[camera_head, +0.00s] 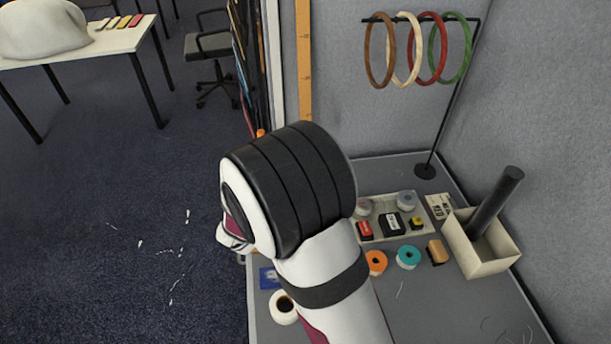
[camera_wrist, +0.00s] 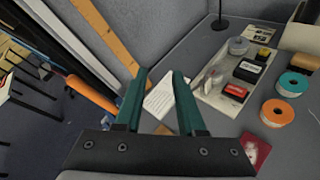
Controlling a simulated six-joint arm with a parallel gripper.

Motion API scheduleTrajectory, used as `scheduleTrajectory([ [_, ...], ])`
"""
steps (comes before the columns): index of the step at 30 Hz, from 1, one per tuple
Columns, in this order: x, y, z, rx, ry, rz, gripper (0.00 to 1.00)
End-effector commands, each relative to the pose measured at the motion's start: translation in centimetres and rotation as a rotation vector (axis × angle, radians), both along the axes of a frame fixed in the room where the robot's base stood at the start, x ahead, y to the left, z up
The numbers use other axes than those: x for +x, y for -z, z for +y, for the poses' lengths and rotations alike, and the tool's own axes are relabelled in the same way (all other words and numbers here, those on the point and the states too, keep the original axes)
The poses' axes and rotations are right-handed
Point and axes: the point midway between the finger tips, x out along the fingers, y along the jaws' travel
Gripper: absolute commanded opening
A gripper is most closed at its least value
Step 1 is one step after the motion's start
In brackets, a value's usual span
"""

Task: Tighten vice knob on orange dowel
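The orange dowel (camera_wrist: 92,95) shows at the left of the wrist view, slanting beside the table edge. In the head view only a small orange tip (camera_head: 260,133) shows above my arm. I cannot make out the vice or its knob in either view. My gripper (camera_wrist: 161,74) has two teal fingers, apart, with nothing held between them. The dowel is to the left of the fingers and apart from them. In the head view my gripper is hidden behind my black and white arm.
A parts tray (camera_head: 385,228), orange tape roll (camera_head: 376,262), teal tape roll (camera_head: 408,257) and cream box (camera_head: 480,248) with a dark rod stand right of my arm. A ring stand (camera_head: 452,100) is behind. A wooden ruler (camera_wrist: 104,38) stands by the wall.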

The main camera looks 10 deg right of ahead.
Motion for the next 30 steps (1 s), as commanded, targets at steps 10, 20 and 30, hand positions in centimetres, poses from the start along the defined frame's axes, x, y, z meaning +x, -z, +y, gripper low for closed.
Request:
scheduleTrajectory([
  [10,3.2,5.2,8.8,-0.208,-0.405,0.094,0.39],
  [20,5.8,12.2,17.8,-0.405,-0.809,0.158,0.39],
  [30,14.4,15.8,17.7,-0.402,-0.806,0.158,0.39],
])
